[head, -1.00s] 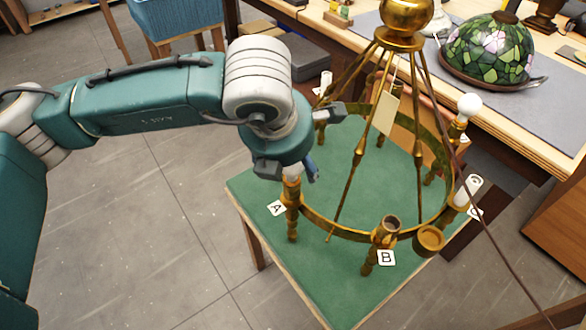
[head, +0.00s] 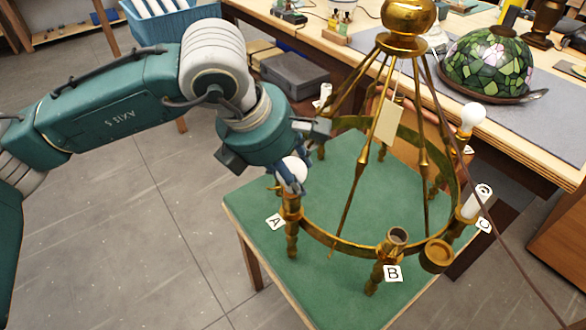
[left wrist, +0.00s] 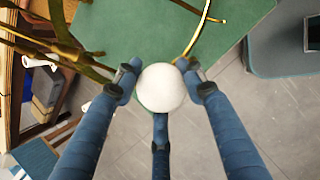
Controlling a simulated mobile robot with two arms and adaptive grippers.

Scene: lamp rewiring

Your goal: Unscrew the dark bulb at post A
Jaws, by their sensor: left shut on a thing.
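The brass chandelier (head: 345,243) stands on a green-topped table. Post A (head: 291,212), beside the card marked A (head: 275,222), is at its near left. My left gripper (head: 291,182) is above post A with its blue fingers shut around a round, pale bulb (head: 292,166). In the left wrist view the bulb (left wrist: 160,88) sits between the fingers. It looks white, and its base is hidden. I cannot tell whether it still touches the socket. My right gripper is not in view.
Post B (head: 397,238) has an empty socket. A spiral bulb (head: 477,201) stands at post C, and a round white bulb (head: 472,116) is behind it. A stained-glass shade (head: 490,62) rests on the workbench. A cord hangs at the right.

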